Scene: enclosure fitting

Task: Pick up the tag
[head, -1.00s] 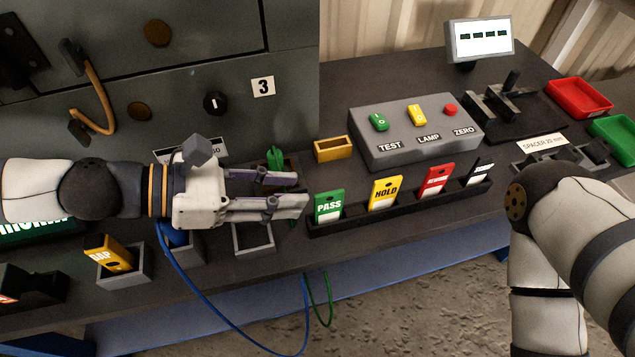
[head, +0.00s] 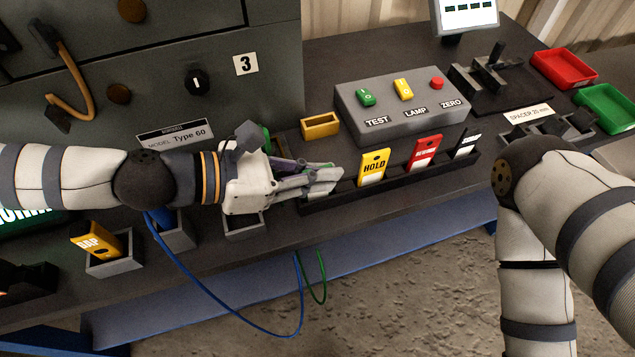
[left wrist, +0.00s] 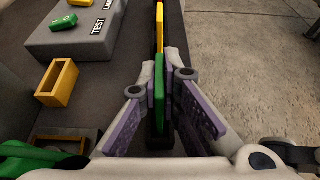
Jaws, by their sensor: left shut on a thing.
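The green PASS tag (left wrist: 160,88) stands on edge between the fingers of my left gripper in the left wrist view. My left gripper (head: 325,180) is shut on it at the left end of the black tag rack (head: 400,184). The yellow HOLD tag (head: 374,167), a red tag (head: 424,152) and a dark tag with a white label (head: 467,144) stand in the rack to the right. My right gripper is out of view.
Behind the rack stand a grey TEST/LAMP/ZERO box (head: 400,112) and a small yellow bin (head: 320,125). Red (head: 564,69) and green (head: 608,106) trays lie at the right. A blue cable (head: 215,291) hangs off the table's front edge. My right arm fills the right side.

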